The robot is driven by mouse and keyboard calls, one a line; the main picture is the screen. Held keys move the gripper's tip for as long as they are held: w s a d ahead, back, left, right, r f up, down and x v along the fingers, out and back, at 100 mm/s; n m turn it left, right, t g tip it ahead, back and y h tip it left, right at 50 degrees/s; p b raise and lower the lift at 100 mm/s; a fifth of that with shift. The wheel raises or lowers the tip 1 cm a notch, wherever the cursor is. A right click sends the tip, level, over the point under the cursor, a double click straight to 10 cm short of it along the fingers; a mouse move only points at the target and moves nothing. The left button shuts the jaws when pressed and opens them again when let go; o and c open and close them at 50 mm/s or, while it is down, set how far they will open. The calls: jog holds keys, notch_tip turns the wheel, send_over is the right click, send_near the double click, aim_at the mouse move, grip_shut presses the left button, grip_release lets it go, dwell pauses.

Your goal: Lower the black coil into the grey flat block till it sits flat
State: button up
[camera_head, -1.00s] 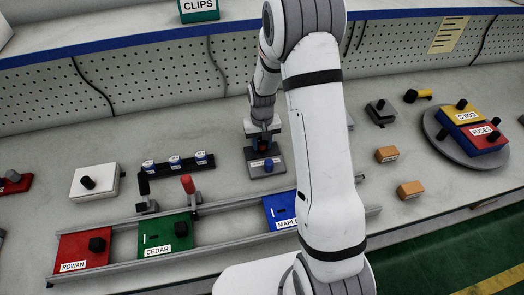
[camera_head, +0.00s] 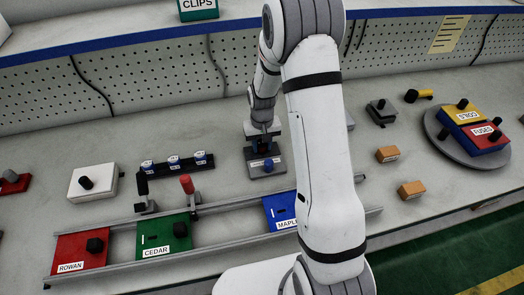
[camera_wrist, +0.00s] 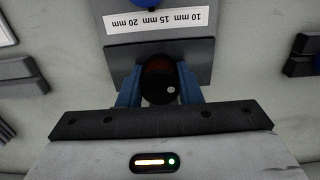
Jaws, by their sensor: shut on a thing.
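The grey flat block (camera_head: 253,171) lies on the bench below my gripper. In the head view my gripper (camera_head: 262,148) is over the back part of the block. The coil's lower end is hidden, so I cannot tell whether it touches or sits flat.
A black rack (camera_head: 177,167) with several small white-and-blue items stands left of the block. In front run rails with red, green and blue (camera_head: 280,212) plates. Orange boxes (camera_head: 388,154) and a turntable (camera_head: 440,136) are at right.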

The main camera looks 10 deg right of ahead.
jog(key=o, duration=1.2)
notch_tip(320, 180, up, 8)
jog(key=shift+f+b, duration=0.25)
jog(key=shift+b, duration=0.2)
jog(key=shift+r, duration=0.2)
